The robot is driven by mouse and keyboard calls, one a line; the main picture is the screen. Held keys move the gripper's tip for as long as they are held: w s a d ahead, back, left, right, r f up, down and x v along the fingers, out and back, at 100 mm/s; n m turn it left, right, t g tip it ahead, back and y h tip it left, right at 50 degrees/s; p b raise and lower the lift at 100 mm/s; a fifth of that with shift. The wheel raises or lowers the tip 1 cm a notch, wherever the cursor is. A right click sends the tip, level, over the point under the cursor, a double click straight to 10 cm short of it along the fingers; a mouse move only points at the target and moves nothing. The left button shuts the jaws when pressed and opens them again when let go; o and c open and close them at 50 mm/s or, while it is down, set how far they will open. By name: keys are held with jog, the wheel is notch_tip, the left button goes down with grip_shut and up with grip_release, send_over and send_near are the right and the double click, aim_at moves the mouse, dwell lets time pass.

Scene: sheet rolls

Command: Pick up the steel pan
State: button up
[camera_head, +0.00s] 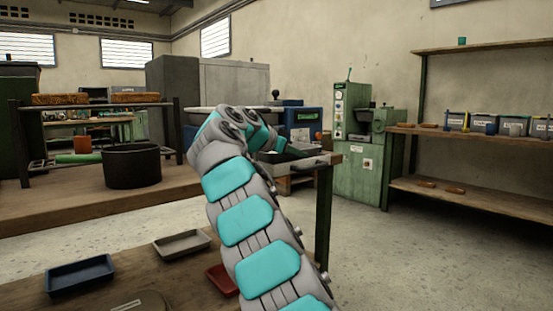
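A shallow grey metal-looking pan (182,243) lies on the wooden table at the lower left, left of my arm; it looks empty and is the likeliest steel pan. My arm rises from the bottom and bends near the middle of the picture, well above and beyond this pan. Its far end reaches over a green-legged bench (325,205), where a dark part that may be my gripper (285,156) shows. Its fingers cannot be made out. A grey flat surface or tray lies there too, partly hidden by the arm.
A blue tray (80,275) and a partly hidden red tray (222,281) flank the grey pan. A black round pot (131,166) stands on a wooden surface behind. A green machine (353,145) and wooden shelves (475,200) stand right. The floor (420,265) between is clear.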

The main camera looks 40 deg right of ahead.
grip_shut()
jog(key=shift+r, duration=0.2)
dwell(1.2)
